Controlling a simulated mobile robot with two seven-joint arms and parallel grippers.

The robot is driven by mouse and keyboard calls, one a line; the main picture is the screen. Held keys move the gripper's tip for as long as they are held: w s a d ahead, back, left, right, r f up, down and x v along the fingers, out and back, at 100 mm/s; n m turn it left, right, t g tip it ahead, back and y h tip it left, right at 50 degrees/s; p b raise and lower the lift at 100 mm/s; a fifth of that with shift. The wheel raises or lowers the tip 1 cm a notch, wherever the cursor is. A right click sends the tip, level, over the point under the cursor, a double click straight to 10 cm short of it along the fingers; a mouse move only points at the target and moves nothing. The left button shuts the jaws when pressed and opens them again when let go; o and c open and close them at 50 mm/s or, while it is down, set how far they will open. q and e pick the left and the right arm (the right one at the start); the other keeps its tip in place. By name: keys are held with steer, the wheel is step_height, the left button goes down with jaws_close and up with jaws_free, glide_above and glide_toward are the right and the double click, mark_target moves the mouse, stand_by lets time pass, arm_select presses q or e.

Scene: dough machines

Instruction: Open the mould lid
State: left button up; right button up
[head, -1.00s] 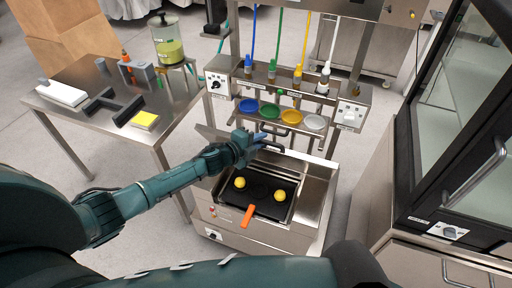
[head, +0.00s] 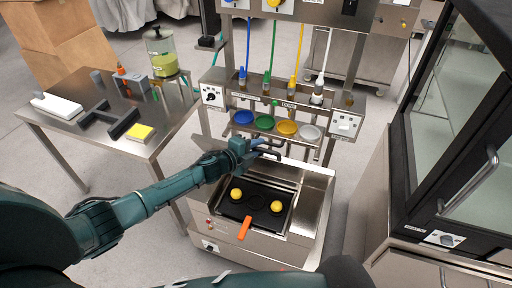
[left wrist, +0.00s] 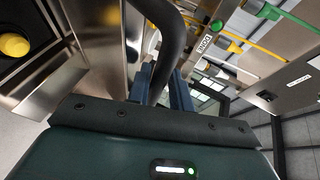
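The mould (head: 262,218) is a dark plate in a steel machine, with two yellow dough balls (head: 236,194) (head: 277,206) and an orange handle (head: 244,229) at its front. The steel lid stands raised behind the mould, mostly hidden by my left arm. Its dark bar handle (head: 268,153) shows at the top. My left gripper (head: 250,149) is at this handle. In the left wrist view the handle (left wrist: 170,35) runs between the two blue fingers (left wrist: 162,90), which close against it. My right gripper is out of view.
Coloured bowls (head: 265,123) hang on a rack close behind the lid, under several bottles. A steel table (head: 80,150) with tools is on the left. A glass-doored cabinet (head: 440,200) stands close on the right.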

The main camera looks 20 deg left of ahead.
arm_select(q)
steer(key=v, duration=1.3)
steer(key=shift+p, duration=0.4)
steer(key=s+d+f+n+g+y, duration=0.1)
steer(key=s+d+f+n, duration=0.1)
steer(key=s+n, duration=0.4)
steer(key=s+d+f+n+y, duration=0.1)
steer(key=s+d+n, duration=0.3)
steer(key=s+n, duration=0.2)
steer(key=s+d+f+n+g+y, duration=0.1)
steer(key=s+d+f+n, duration=0.1)
steer(key=s+d+n, duration=0.2)
steer(key=s+n, duration=0.2)
steer(key=s, duration=0.2)
steer(key=shift+s+f+n+g, duration=0.3)
steer(key=shift+s+n, duration=0.05)
steer(key=shift+n, duration=0.05)
